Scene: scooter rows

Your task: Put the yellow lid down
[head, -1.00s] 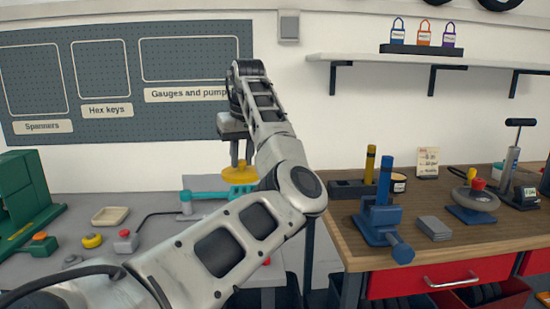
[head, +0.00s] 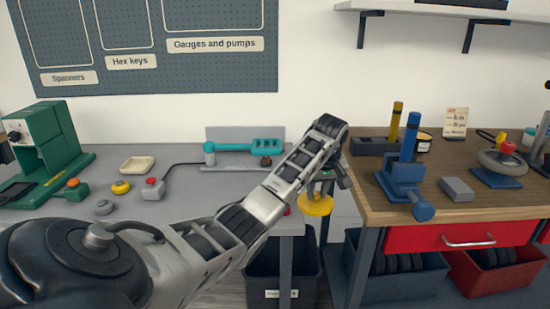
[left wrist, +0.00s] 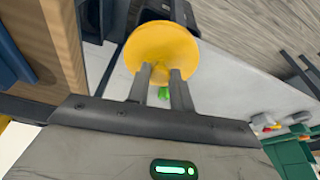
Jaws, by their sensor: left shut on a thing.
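The yellow lid (head: 315,205) is a round disc hanging below my left gripper (head: 322,184) in the head view. It is in front of the gap between the grey bench and the wooden bench. In the left wrist view the lid (left wrist: 161,52) is at the fingertips, and the two fingers of my left gripper (left wrist: 160,75) are shut on it. My left arm crosses the head view from the lower left. My right gripper is not in view.
The grey bench (head: 225,187) holds a teal tool (head: 245,147), a cream dish (head: 137,165) and a green machine (head: 50,145). The wooden bench (head: 450,200) holds a blue vise-like tool (head: 404,178).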

